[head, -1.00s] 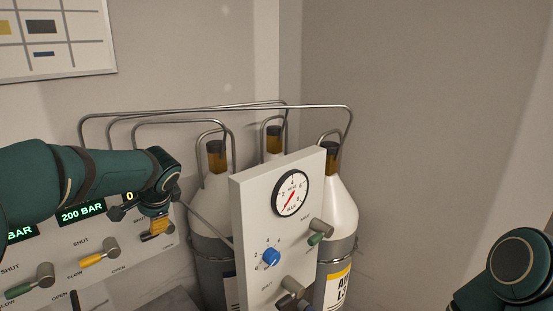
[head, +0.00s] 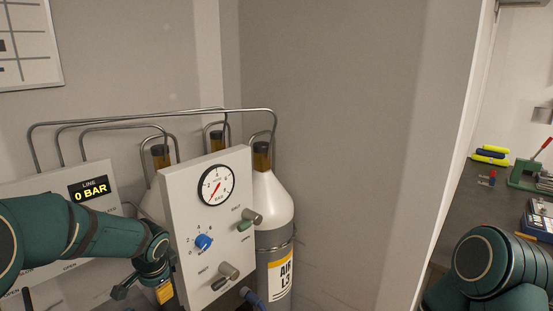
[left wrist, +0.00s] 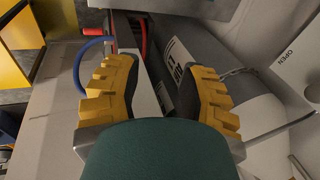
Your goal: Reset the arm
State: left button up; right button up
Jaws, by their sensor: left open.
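My left arm comes in from the left in the head view. Its gripper (head: 158,292) hangs low beside the left edge of the white gauge panel (head: 180,190), partly cut off by the bottom of the frame. In the left wrist view the two yellow-padded fingers (left wrist: 160,85) stand wide apart with nothing held between them. My right arm (head: 490,265) is folded at the lower right; its gripper is out of view. The gauge panel carries a round dial (head: 216,186), a blue knob (head: 204,242) and levers, one with a green grip (head: 245,225).
Grey and white gas cylinders (head: 270,205) stand behind the panel, with bent metal pipes (head: 150,113) above. A control panel (head: 45,183) at left reads LINE 0 BAR. A dark bench (head: 465,205) at right holds a green tool (head: 525,175). Blue and red hoses (left wrist: 82,62) show near the left fingers.

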pick_arm(q)
jog(key=s+d+f+n+g+h, duration=0.1)
jog(key=s+d+f+n+h, duration=0.1)
jog(key=s+d+f, duration=0.35)
jog(key=s+d+f+n+g+h, duration=0.1)
jog(key=s+d+f, duration=0.15)
jog(key=f, duration=0.65)
jog(key=s+d+f+n+h, duration=0.2)
jog(key=s+d+f, duration=0.1)
jog(key=s+f, duration=0.3)
jog(key=s+d+f+n+g+h, duration=0.1)
jog(key=s+d+f+n, duration=0.25)
jog(key=s, duration=0.35)
jog(key=s+d+f+n, duration=0.2)
jog(key=s+f+n, duration=0.1)
jog(key=s+f, duration=0.25)
jog(key=w+d+f+m+t+b, duration=0.1)
jog(key=w+d+f+m+b, duration=0.1)
jog(key=w+b, duration=0.3)
jog(key=f+b, duration=0.1)
jog(key=b, duration=0.2)
jog(key=shift+w+d+f+t+b, duration=0.15)
jog(key=shift+w+d+t+b, duration=0.15)
jog(key=shift+t+b, duration=0.1)
pick_arm(e)
notch_tip(320, 180, down, 10)
jog(key=shift+s+a+r, duration=0.15)
jog(key=shift+s+a, duration=0.05)
jog(key=shift+a, duration=0.2)
